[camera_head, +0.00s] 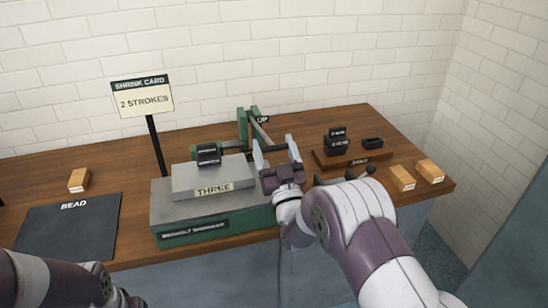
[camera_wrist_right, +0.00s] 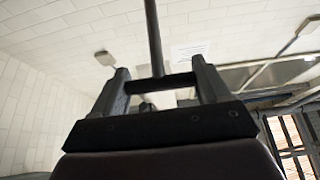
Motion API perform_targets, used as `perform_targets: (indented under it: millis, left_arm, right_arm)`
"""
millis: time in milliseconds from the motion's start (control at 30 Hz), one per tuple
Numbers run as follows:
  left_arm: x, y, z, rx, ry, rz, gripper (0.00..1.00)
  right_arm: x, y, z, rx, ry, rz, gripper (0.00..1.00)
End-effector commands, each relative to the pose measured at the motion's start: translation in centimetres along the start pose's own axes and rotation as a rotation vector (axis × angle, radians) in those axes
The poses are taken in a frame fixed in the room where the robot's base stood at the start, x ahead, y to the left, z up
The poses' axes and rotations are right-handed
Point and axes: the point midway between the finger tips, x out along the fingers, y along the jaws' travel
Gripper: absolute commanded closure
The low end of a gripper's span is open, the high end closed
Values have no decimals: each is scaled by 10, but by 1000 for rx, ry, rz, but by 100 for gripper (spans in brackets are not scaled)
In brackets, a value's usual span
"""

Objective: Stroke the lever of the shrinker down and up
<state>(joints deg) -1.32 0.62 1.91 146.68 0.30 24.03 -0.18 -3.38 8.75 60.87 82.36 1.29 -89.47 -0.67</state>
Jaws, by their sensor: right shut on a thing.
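The shrinker (camera_head: 165,212) is a grey and green machine on the wooden bench, with a dark label on its front. Its lever (camera_head: 260,131) is a grey bar that slopes from between green posts (camera_head: 242,128) toward me. My right gripper (camera_head: 277,147) is shut on the lever near its outer end. In the right wrist view, a dark crossbar of the lever (camera_wrist_right: 160,82) lies between the two fingers of the right gripper (camera_wrist_right: 160,76), and a rod rises behind it. An "UP" sign (camera_head: 262,119) stands by the posts. My left arm shows at bottom left, its fingers out of frame.
A grey block marked "THREE" (camera_head: 182,182) bears small dark blocks (camera_head: 208,155). A card (camera_head: 142,101) on a post reads "2 STROKES". A dark "BEAD" mat (camera_head: 70,235) lies left. Wooden blocks (camera_head: 402,178) and a brown tray (camera_head: 376,157) with dark pieces stand right.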

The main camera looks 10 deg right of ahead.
Motion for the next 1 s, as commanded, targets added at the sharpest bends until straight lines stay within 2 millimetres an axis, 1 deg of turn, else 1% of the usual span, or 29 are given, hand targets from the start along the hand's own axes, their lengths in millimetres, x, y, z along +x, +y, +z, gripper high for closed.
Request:
perform_targets:
  millis: [33, 200, 400, 800, 833, 900, 1000]
  left_arm:
    - [16, 0, 2, 0, 0, 0, 49]
    - [30, 0, 3, 0, 0, 0, 49]
    - [36, 0, 4, 0, 0, 0, 49]
    - [37, 0, 4, 0, 0, 0, 49]
    - [37, 0, 4, 0, 0, 0, 49]
    - [37, 0, 4, 0, 0, 0, 49]
    - [37, 0, 4, 0, 0, 0, 49]
  right_arm:
    - [-8, 0, 15, 0, -5, 0, 79]
    - [-14, 0, 28, 0, -7, -1, 79]
    - [-16, 0, 34, 0, -9, -1, 79]
    - [-17, 0, 36, 0, -14, -1, 79]
    - [-18, 0, 36, 0, -15, -1, 21]
    - [-17, 0, 36, 0, -14, -1, 0]
    - [-17, 0, 35, 0, -11, -1, 0]
